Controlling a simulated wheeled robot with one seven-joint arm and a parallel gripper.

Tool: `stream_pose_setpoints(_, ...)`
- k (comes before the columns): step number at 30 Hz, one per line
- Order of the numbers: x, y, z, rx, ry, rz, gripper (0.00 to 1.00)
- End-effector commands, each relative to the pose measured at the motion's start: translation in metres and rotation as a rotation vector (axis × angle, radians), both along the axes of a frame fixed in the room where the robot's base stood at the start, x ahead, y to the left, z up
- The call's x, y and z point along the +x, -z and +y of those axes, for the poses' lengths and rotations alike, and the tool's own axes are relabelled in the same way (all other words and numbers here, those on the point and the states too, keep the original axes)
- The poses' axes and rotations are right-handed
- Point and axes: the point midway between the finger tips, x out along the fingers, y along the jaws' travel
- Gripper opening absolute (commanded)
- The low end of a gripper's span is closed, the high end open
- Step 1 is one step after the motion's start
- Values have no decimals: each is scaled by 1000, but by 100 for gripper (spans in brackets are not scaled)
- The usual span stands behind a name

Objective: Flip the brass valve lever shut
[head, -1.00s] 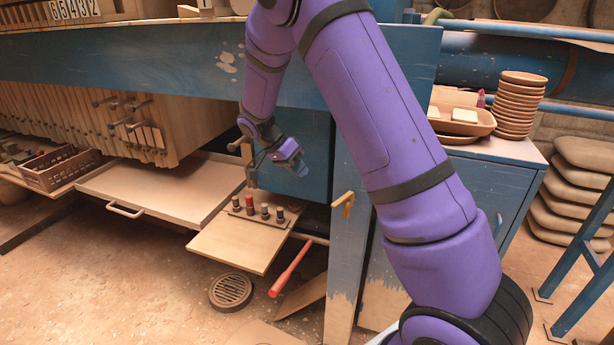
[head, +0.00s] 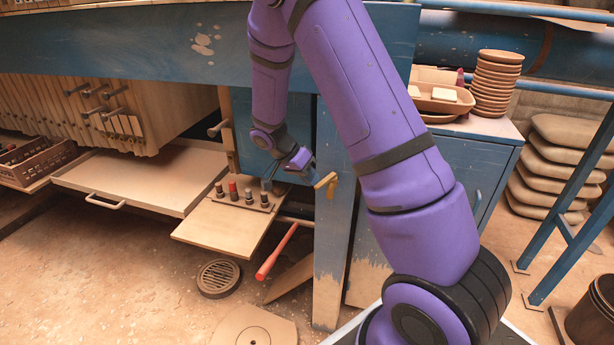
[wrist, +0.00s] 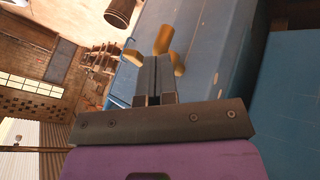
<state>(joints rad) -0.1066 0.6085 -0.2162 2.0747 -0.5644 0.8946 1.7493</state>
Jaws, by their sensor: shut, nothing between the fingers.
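The brass valve lever (head: 327,181) sits on the front of a blue post, its handle slanting slightly down to the left, with a short stub below. My gripper (head: 311,176) is shut and empty, just left of the lever's handle end. In the wrist view, the shut fingers (wrist: 151,74) point toward the brass lever (wrist: 163,40), with one brass piece beyond the tips and another just to their right. The fingers partly cover it, and I cannot tell whether they touch it.
Below my gripper, a small wooden shelf (head: 215,235) holds several dark knobs and a red one. A red-handled bar (head: 277,252) sticks out below it. A blue cabinet (head: 475,175) with stacked clay dishes (head: 497,85) stands to the right.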

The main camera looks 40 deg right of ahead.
Motion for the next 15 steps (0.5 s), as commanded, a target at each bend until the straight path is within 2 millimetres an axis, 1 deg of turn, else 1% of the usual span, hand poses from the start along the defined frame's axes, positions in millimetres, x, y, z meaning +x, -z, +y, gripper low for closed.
stream_pose_setpoints(8,-1,0,1,0,-18,0,0)
stream_pose_setpoints(11,-6,0,1,-2,-80,1,0)
stream_pose_setpoints(15,-16,0,2,-1,-214,1,0)
